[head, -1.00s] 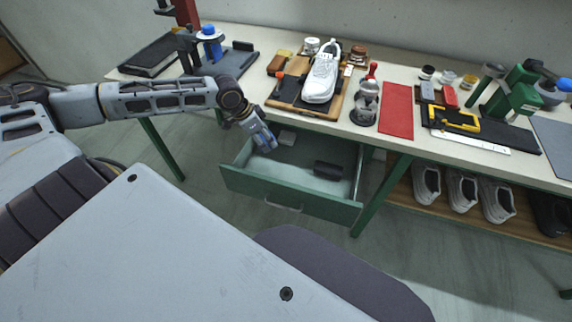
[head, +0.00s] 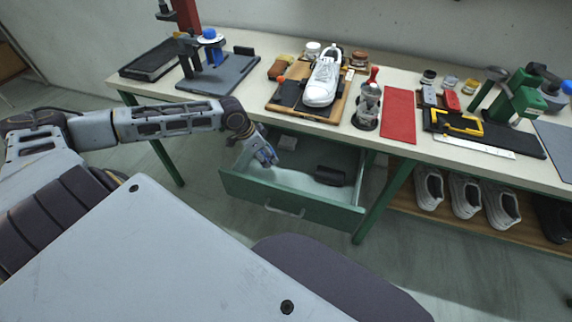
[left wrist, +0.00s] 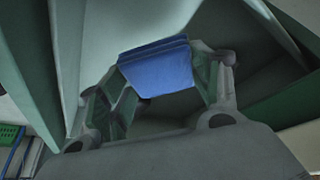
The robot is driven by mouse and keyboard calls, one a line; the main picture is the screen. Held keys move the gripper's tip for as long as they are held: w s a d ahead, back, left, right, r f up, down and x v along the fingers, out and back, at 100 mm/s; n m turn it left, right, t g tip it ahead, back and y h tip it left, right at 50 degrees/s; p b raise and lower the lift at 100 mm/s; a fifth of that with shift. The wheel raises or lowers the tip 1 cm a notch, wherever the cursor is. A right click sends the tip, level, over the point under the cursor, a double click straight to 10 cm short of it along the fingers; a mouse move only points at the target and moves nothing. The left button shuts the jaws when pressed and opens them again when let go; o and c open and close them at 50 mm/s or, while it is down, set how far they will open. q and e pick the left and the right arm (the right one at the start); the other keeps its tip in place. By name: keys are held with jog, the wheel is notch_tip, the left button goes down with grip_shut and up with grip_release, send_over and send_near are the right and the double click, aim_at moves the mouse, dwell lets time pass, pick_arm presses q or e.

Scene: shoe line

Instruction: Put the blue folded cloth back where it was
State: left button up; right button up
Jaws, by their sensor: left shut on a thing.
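The blue folded cloth (left wrist: 158,68) sits between the two fingers of my left gripper (left wrist: 160,85) in the left wrist view. The gripper is shut on it. In the head view my left gripper (head: 264,156) points down over the left part of the open green drawer (head: 290,199). My right gripper is not in view.
A dark block (head: 330,175) lies in the drawer's right part and a small pale item (head: 287,142) near its back. The drawer's middle floor is bare. The bench top (head: 228,91) overhangs the drawer's back, with a white shoe (head: 323,80) on a wooden board above.

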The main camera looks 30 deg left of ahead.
pick_arm(q)
notch_tip(320, 180, down, 8)
jog(key=shift+f+b, duration=0.1)
jog(key=shift+b, duration=0.8)
jog(key=shift+w+d, duration=0.15)
jog(key=shift+w, duration=0.2)
jog(key=shift+w+d+b, duration=0.2)
jog(key=shift+w+d, duration=0.35)
jog(key=shift+w, duration=0.3)
jog(key=shift+w+d+b, duration=0.2)
jog(key=shift+w+d, duration=0.3)
jog(key=shift+w, duration=0.3)
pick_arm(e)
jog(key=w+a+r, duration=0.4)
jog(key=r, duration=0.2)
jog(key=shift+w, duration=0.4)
pick_arm(q)
jog(key=shift+w, duration=0.1)
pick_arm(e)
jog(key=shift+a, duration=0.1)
